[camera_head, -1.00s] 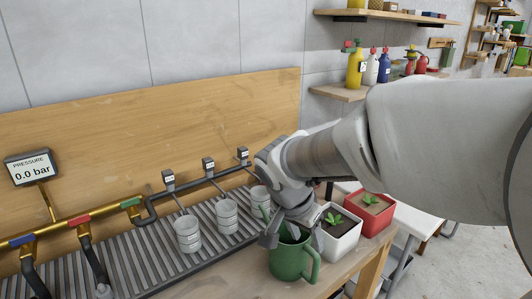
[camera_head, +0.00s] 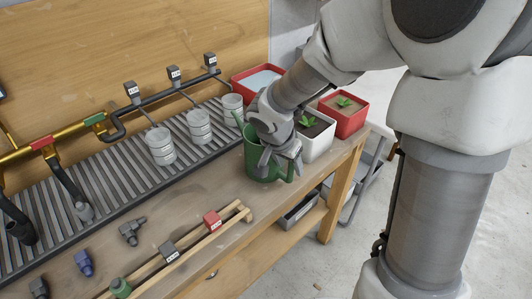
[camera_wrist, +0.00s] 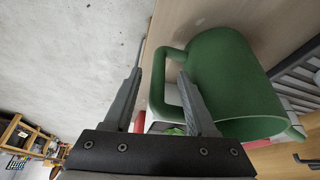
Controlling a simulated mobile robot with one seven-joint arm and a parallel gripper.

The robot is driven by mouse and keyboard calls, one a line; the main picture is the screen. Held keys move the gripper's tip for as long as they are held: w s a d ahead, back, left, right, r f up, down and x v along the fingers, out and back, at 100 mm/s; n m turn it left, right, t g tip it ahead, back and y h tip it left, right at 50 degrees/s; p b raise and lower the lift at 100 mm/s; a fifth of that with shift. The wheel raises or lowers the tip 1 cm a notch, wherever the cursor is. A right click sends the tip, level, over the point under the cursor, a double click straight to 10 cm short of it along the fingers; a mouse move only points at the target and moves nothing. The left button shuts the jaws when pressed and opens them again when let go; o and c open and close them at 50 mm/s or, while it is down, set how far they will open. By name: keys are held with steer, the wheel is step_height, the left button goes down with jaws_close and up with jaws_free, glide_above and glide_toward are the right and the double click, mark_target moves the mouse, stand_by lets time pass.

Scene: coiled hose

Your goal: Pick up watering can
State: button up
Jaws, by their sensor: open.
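The green watering can (camera_head: 257,163) stands upright on the wooden bench, near its right end. In the wrist view, the can (camera_wrist: 236,82) shows its round body at the right, with its handle loop (camera_wrist: 158,88) toward the left. My gripper (camera_head: 281,168) is open at the handle side of the can. In the wrist view, the fingers of my gripper (camera_wrist: 159,73) stand either side of the handle bar, the right finger overlapping the loop's opening. Whether either finger touches the handle I cannot tell. The gripper hides part of the can in the head view.
A white planter (camera_head: 317,143) and a red planter (camera_head: 349,121) stand just right of the can. Several grey ribbed cups (camera_head: 198,125) stand on the slatted rack at left. A wooden rail (camera_head: 205,242) and loose fittings (camera_head: 132,231) lie at the front.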

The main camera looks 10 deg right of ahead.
steer(key=x, duration=0.3)
steer(key=shift+s+f, duration=0.1)
steer(key=shift+c, duration=0.4)
jaws_close()
stand_by(1.0)
